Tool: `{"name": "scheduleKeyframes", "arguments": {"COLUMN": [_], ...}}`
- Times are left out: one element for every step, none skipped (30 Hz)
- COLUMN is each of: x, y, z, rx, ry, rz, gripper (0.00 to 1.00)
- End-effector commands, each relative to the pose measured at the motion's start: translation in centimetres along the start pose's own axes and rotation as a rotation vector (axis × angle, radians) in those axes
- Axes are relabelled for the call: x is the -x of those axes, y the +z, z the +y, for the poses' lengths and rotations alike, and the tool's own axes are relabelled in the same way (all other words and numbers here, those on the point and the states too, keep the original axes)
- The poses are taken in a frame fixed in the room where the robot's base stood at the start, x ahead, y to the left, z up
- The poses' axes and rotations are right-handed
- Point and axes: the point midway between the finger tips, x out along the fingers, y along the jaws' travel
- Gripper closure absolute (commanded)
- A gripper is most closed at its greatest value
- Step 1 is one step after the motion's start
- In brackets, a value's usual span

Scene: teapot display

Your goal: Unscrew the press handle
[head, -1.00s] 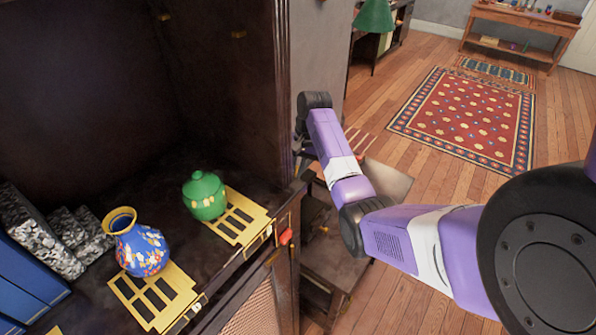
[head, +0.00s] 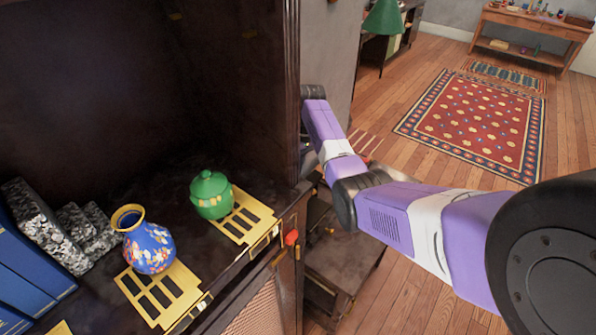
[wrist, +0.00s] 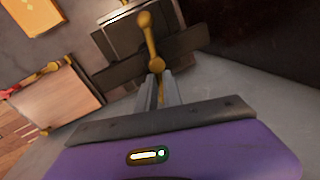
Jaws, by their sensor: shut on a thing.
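The press handle (wrist: 149,40) is a gold bar with a round knob at its upper end, seen in the wrist view. My gripper (wrist: 159,78) is shut on its lower part, with the two grey fingers on either side of the bar. The dark press body (wrist: 118,68) lies just beyond and to the left of the handle. In the head view my purple and white arm reaches behind the cabinet's right edge, so my gripper and the handle are hidden there.
A dark cabinet (head: 291,110) stands close to my arm. On its shelf are a green lidded pot (head: 211,196) and a blue floral vase (head: 148,248). A wooden box (wrist: 60,98) is left of the press. Open floor (head: 420,165) lies to the right.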

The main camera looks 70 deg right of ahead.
Motion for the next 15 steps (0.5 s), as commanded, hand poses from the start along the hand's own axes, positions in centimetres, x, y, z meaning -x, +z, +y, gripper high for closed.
{"name": "scheduleKeyframes", "arguments": {"x": [0.07,0.07,0.07,0.05,0.03,-0.02,-0.04,-0.04,-0.04,-0.04,-0.05,-0.07,-0.08,-0.1,-0.12], "y": [-0.04,-0.05,-0.06,-0.07,-0.06,-0.05,-0.05,-0.05,-0.06,-0.07,-0.07,-0.06,-0.05,-0.04,-0.01], "z": [-0.15,-0.21,-0.29,-0.36,-0.42,-0.51,-0.58,-0.64,-0.72,-0.78,-0.84,-0.93,-0.99,-1.06,-1.15], "rx": [0.043,0.071,0.108,0.136,0.164,0.201,0.229,0.258,0.295,0.323,0.351,0.388,0.416,0.444,0.481], "ry": [-0.001,-0.001,-0.001,-0.001,-0.001,-0.001,-0.001,-0.001,-0.001,-0.001,-0.001,-0.001,0.0,0.0,0.0], "rz": [-0.011,-0.016,-0.023,-0.029,-0.035,-0.043,-0.049,-0.054,-0.061,-0.066,-0.071,-0.078,-0.084,-0.09,-0.097], "gripper": [1.0,1.0,1.0,1.0,1.0,1.0,1.0,1.0,1.0,1.0,1.0,1.0,1.0,1.0,1.0]}}
